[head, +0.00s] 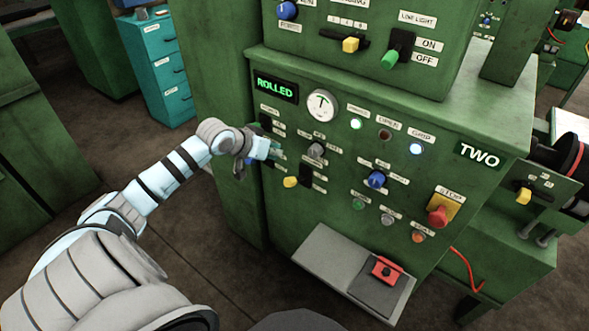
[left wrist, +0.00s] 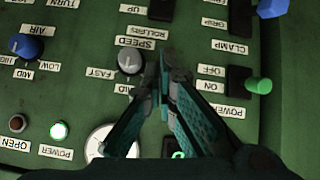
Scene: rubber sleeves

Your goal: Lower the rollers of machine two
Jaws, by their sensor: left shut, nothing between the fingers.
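The green panel of machine two (head: 340,215) faces me in the head view, with a "TWO" sign at its right. A lever with a yellow knob (head: 291,182) and a dark slot (head: 306,176) sits low on its left side. In the left wrist view, upside down, a dark slot (left wrist: 161,8) labelled "ROLLERS" and "UP" shows at the top edge; its knob is out of that frame. My left gripper (head: 275,150) is shut and empty in front of the panel's left part, above the yellow knob. Its fingers (left wrist: 174,72) show beside the grey speed knob (left wrist: 130,61). My right gripper is not in view.
A green power lever (left wrist: 259,86) and a blue clamp knob (left wrist: 272,8) are near my left fingers. The display (head: 275,87) reads "ROLLED", beside a round gauge (head: 321,105). A red stop button (head: 437,215) and a sloping tray (head: 325,258) are farther right and below.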

